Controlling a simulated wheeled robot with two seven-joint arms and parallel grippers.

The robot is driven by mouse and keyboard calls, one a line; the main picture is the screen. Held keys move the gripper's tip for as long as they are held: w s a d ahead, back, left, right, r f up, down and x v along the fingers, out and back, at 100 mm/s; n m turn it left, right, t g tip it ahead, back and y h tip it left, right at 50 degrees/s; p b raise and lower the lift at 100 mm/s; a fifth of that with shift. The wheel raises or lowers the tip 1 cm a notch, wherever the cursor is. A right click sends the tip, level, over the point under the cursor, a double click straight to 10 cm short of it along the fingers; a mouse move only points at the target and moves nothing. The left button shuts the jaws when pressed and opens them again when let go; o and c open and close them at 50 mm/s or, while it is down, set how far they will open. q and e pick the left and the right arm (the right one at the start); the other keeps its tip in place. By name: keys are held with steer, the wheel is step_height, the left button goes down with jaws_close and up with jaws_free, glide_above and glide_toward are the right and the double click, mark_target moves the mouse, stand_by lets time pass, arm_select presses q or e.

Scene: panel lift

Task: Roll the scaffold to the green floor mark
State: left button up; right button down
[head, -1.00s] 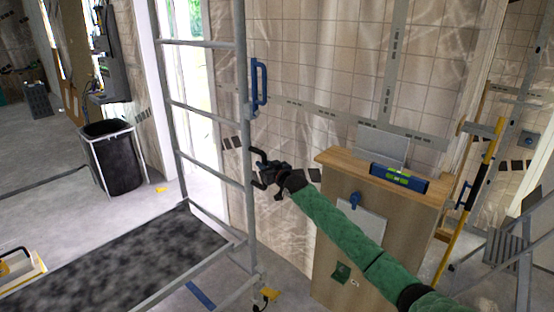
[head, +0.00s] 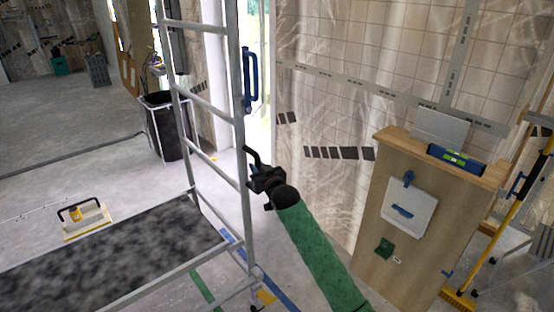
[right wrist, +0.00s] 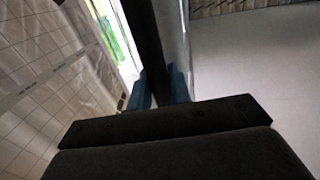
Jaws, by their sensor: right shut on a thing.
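The grey metal scaffold (head: 241,130) stands at the left centre in the head view, with a ladder-like end frame and a dark speckled platform (head: 110,248). A blue handle (head: 250,82) is on its right upright. My right gripper (head: 258,178) is at that upright, below the blue handle, shut on a black handle (head: 251,154). In the right wrist view a dark bar (right wrist: 146,40) runs between the blue fingertips (right wrist: 160,88). My left gripper is not in view.
A wooden cabinet (head: 400,250) with a blue level (head: 456,160) on top stands at the right. A yellow broom (head: 500,240) leans beside it. A black bin (head: 168,128) is behind the scaffold. Blue tape (head: 278,296) and a yellow-based tool (head: 86,222) lie on the floor.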

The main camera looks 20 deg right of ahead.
steer(key=s+a, duration=0.3)
steer(key=a, duration=0.5)
steer(key=s+a, duration=0.3)
steer(key=a, duration=0.5)
steer(key=shift+s+r, duration=0.2)
steer(key=shift+s, duration=0.1)
steer(key=c, duration=1.4)
jaws_free()
steer(key=shift+a, duration=0.15)
steer(key=shift+c, duration=0.2)
steer(key=shift+o, duration=0.5)
steer(key=shift+f, duration=0.1)
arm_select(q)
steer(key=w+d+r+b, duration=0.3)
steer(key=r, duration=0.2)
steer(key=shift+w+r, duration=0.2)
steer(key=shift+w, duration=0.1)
arm_select(e)
steer(key=s+d, duration=0.1)
steer(key=s, duration=0.6)
steer(key=shift+s+d, duration=0.25)
steer(key=shift+s, duration=0.05)
